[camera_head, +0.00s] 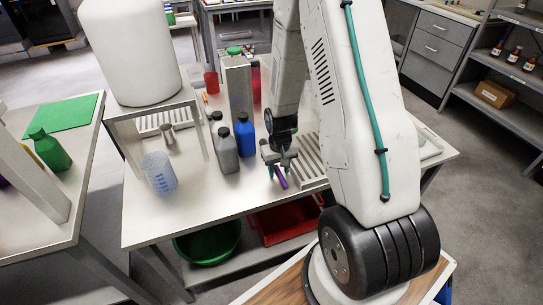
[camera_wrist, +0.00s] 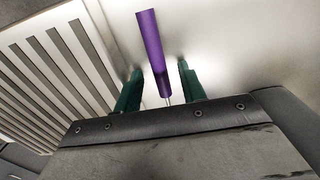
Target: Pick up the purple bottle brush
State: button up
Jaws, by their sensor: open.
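The purple bottle brush (camera_head: 280,178) lies on the white table near its front edge, left of a slatted rack. In the wrist view the purple bottle brush (camera_wrist: 152,45) shows its purple length and a thin metal stem running down between the fingers. My gripper (camera_head: 276,168) is right over it in the head view. In the wrist view my gripper (camera_wrist: 157,85) is open, with one green finger on each side of the brush and gaps visible on both sides. The lower end of the stem is hidden behind the gripper body.
A blue bottle (camera_head: 244,135) and a grey bottle (camera_head: 227,150) stand left of my gripper. A clear beaker (camera_head: 159,173) is farther left. The slatted rack (camera_wrist: 50,75) lies close beside the left finger. A red bin (camera_head: 285,222) and green basin (camera_head: 208,243) sit below the tabletop.

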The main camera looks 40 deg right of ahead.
grip_shut()
